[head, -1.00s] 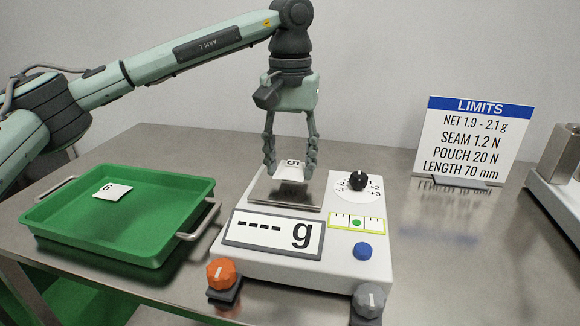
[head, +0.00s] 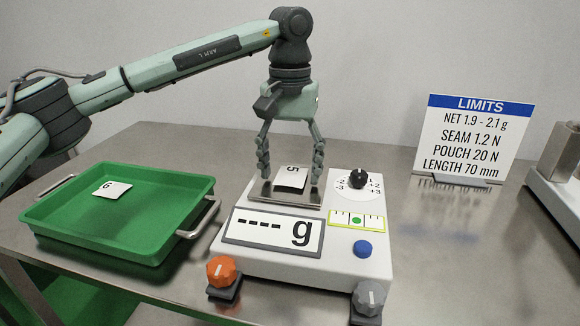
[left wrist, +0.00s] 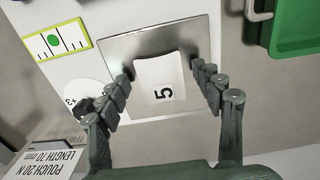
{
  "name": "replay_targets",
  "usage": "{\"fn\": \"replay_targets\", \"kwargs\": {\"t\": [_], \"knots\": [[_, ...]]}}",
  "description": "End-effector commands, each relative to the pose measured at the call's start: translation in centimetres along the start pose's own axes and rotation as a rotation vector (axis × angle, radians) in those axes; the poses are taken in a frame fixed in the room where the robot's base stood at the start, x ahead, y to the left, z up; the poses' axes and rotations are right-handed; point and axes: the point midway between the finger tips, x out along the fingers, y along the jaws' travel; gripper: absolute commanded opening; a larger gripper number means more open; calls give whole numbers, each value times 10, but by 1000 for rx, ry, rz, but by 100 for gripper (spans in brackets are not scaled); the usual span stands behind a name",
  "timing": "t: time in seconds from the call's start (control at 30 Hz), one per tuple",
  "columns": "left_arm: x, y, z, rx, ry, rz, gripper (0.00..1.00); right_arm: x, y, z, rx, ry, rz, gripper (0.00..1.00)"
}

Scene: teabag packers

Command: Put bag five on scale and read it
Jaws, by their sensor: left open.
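Bag five, a white bag marked 5 (head: 291,177), lies on the metal pan (head: 264,191) of the white scale (head: 258,268). It also shows in the left wrist view (left wrist: 158,78), flat on the pan. My left gripper (head: 291,180) is open, with one finger on each side of the bag and a gap to it. My right gripper is not in view.
A green tray (head: 60,232) on the left holds a bag marked 6 (head: 112,189). The scale has a dial (head: 358,179), a blue button (head: 363,249), and orange (head: 221,271) and grey (head: 369,297) foot knobs. A LIMITS sign (head: 466,138) stands behind right; bare table lies before it.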

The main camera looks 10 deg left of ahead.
Motion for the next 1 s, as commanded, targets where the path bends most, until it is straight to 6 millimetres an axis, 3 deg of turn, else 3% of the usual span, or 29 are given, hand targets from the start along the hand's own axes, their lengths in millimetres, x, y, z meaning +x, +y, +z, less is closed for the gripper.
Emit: {"fn": "replay_targets", "kwargs": {"t": [0.17,0.6,0.8,1.0], "knots": [[-20,1,-1,0,3,1,67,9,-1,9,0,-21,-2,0],[-108,1,-1,1,1,0,67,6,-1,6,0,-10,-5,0],[-122,1,0,2,0,0,67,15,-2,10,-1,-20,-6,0],[-123,0,0,2,0,-1,67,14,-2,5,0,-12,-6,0]]}}
